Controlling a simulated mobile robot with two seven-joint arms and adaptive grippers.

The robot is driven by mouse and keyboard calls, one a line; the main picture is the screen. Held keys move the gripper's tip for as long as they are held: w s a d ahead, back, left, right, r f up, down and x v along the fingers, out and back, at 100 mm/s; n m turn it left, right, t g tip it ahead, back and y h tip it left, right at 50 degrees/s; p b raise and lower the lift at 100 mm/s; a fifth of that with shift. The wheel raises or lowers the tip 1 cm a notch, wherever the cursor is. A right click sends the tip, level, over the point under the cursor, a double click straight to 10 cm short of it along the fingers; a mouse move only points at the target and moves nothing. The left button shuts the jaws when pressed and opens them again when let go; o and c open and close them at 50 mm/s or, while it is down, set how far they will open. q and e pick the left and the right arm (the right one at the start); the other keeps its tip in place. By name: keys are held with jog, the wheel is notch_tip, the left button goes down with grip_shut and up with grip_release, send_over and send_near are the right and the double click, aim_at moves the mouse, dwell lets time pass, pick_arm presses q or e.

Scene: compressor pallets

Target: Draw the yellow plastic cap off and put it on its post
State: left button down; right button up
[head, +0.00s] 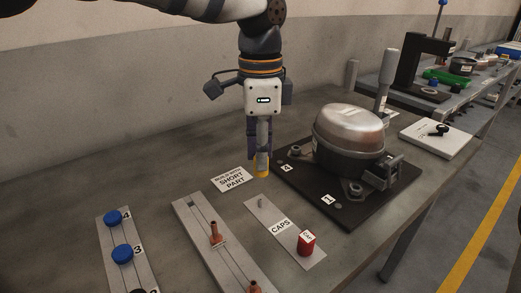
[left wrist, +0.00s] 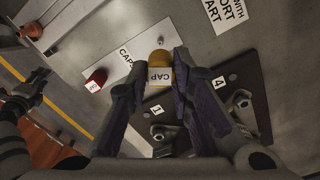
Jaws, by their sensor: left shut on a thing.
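The yellow plastic cap (head: 262,170) is held upright at the tips of my left gripper (head: 259,158), above the bench in front of the compressor pallet. In the left wrist view the cap (left wrist: 159,75), with a CAP label, sits between the two fingers of my left gripper (left wrist: 158,72). The CAPS strip (head: 285,228) lies nearer the camera and to the right. It has a bare short post (head: 262,202) at its far end and a red cap (head: 306,243) at its near end. My right gripper is not in view.
The compressor (head: 349,137) stands on a dark pallet (head: 335,205) with numbered corners. A BUILD WITH SHORT PART card (head: 233,178) lies left of the cap. A strip with copper parts (head: 215,233) and a strip with blue caps (head: 122,254) lie further left.

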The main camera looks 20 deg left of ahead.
aim_at(260, 176)
pick_arm(q)
jog(key=shift+w+r, duration=0.1)
jog(key=shift+w, duration=0.1)
jog(key=shift+s+r, duration=0.15)
jog(key=shift+s, duration=0.25)
jog(key=shift+w+f, duration=0.15)
jog(key=shift+f, duration=2.85)
jog(key=shift+f, duration=1.35)
jog(key=c, duration=1.3)
grip_release()
jog(key=shift+c, duration=0.2)
jog(key=shift+r, duration=0.1)
notch_tip(260, 176, up, 12)
jog(key=shift+f, duration=0.1)
